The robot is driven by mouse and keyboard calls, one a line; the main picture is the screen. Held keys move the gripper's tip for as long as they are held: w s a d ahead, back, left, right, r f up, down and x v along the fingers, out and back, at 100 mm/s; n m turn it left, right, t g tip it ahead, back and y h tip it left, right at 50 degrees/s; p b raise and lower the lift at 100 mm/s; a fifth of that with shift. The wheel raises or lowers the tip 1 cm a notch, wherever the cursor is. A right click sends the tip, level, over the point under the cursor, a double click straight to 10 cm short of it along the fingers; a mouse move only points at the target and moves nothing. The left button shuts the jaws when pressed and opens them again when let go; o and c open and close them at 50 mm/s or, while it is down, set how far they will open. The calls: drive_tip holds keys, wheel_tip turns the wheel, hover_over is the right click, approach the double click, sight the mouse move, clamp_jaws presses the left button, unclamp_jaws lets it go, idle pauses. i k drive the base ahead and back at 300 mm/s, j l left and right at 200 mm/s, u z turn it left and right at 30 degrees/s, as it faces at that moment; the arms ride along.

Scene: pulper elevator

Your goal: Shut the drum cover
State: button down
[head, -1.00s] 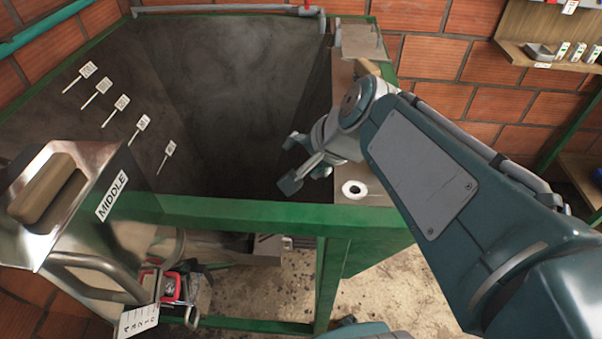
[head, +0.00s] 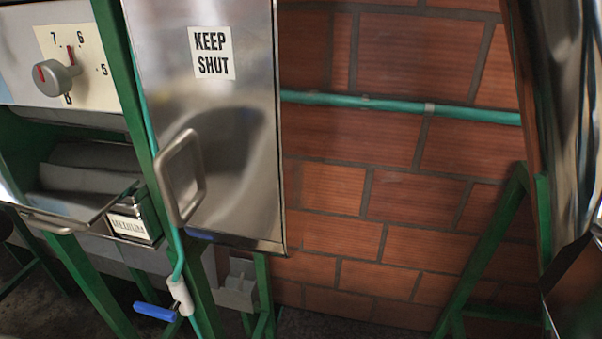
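A shiny metal cover (head: 225,130) labelled KEEP SHUT hangs in the left half of the head view. It has a grey bar handle (head: 180,177) near its left edge. It looks like the drum cover, but no drum shows, and I cannot tell whether it is open or shut. Its right edge stands in front of the brick wall. My gripper and arm are not in view.
A dial (head: 58,77) with numbers is at the upper left, above a tray labelled MEDIUM (head: 131,228). A blue-handled valve (head: 160,312) hangs below on a teal pipe. Shiny metal (head: 572,120) and a green frame (head: 480,255) stand at right. Brick wall (head: 400,200) lies between.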

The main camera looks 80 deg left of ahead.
sight(73, 198)
drive_tip(key=k+j+u, duration=0.25)
drive_tip(key=k, duration=0.55)
drive_tip(key=l+u, duration=0.1)
drive_tip(key=u, duration=1.4)
drive_tip(key=i+j+u, duration=0.1)
drive_tip(key=u, duration=0.15)
drive_tip(key=i+u, duration=0.15)
drive_tip(key=u, duration=0.15)
